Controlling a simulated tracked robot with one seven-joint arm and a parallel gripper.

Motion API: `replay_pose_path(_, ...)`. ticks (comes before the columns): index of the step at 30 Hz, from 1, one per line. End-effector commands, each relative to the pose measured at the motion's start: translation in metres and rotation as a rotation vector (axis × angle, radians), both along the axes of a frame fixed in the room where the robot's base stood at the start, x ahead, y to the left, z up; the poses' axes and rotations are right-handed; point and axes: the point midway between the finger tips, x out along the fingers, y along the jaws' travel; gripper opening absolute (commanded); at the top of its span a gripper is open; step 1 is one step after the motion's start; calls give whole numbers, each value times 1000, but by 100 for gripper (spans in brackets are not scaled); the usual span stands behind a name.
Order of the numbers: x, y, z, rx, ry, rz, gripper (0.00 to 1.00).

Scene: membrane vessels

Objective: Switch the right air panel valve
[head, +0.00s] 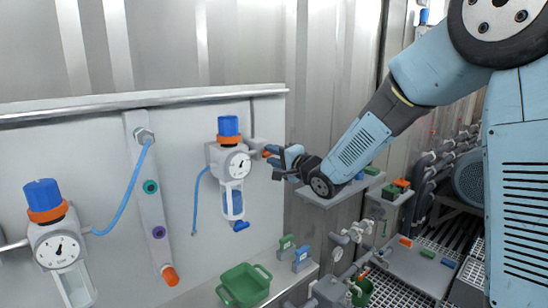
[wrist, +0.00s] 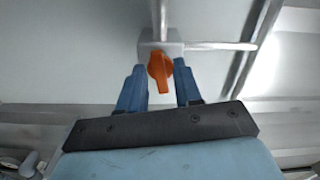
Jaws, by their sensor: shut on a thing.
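The right air panel valve has an orange handle (wrist: 160,74) on a grey body (wrist: 172,49) with pipes running from it. In the head view the orange handle (head: 268,154) shows in part at the right end of the air panel, just right of the right gauge. My gripper (head: 277,157) is at this valve, coming from the right. In the wrist view my gripper's blue fingers (wrist: 159,68) stand on either side of the handle, which points down toward the gripper. My gripper is shut on the handle. Its exact contact points are hard to see.
The right regulator (head: 230,160), with a blue cap and gauge, is close left of my gripper. A second regulator (head: 58,245) is at the far left. A green crate (head: 244,286) stands below the panel. A grey shelf (head: 330,194) lies under my wrist.

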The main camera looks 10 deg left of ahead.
Motion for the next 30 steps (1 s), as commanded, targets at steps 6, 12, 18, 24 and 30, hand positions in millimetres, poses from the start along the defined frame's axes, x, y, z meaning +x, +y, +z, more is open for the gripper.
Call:
replay_pose_path(6, 2, -4, -3, 71, 94, -7, 3)
replay_pose_path(12, 2, -4, -4, 108, 138, -8, 3)
replay_pose_path(18, 2, -4, -4, 120, 155, -7, 4)
replay_pose_path(24, 2, -4, -4, 120, 156, -8, 4)
replay_pose_path(30, 1, -4, -5, 120, 155, -7, 39)
